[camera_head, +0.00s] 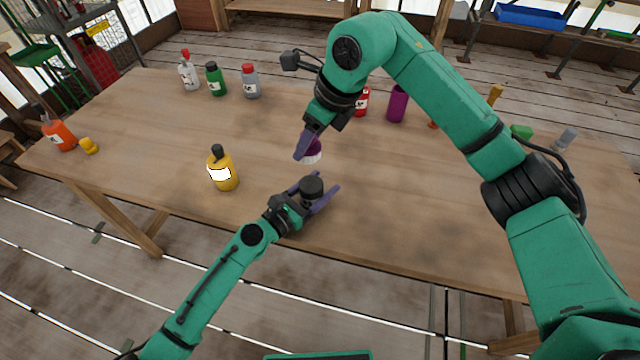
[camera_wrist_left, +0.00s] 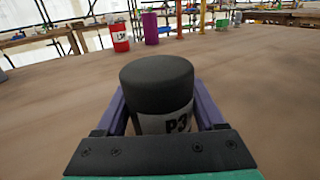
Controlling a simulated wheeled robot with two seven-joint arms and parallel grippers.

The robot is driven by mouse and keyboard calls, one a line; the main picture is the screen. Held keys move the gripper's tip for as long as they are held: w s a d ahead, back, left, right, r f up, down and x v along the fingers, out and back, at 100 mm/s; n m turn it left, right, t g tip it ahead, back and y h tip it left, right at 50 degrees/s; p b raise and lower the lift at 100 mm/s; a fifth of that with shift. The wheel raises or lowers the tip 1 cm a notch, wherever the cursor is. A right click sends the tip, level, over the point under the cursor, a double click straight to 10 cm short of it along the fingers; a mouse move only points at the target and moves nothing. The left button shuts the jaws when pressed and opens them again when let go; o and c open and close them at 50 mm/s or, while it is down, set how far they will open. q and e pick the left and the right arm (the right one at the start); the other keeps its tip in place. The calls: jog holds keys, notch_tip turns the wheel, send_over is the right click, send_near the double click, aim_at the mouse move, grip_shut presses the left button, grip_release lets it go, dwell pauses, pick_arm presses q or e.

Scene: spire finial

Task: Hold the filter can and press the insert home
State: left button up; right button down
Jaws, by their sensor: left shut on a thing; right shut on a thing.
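The filter can (camera_head: 312,187) has a black top and a pale label reading P3. It stands between the purple fingers of my left gripper (camera_head: 323,183), which is shut on it. In the left wrist view the can (camera_wrist_left: 157,85) looks upright, its lower part hidden by the gripper. My right gripper (camera_head: 308,148) is above and behind the can in the head view, shut on a small dark purple piece with a white lower part (camera_head: 313,157), seemingly the insert. The piece is apart from the can in the picture; its height above the table is unclear.
A yellow bottle (camera_head: 222,172) stands left of my left gripper. White, green and grey bottles (camera_head: 250,82) stand at the back left. A red can (camera_head: 362,101) and a purple cylinder (camera_head: 397,104) stand behind my right arm. An orange bottle (camera_head: 59,133) is far left. The front right table is clear.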

aim_at(305, 181)
notch_tip(305, 181, down, 2)
jog(key=shift+f, duration=3.25)
jog(key=shift+f, duration=0.15)
grip_release()
jog(key=shift+r, duration=3.55)
grip_shut()
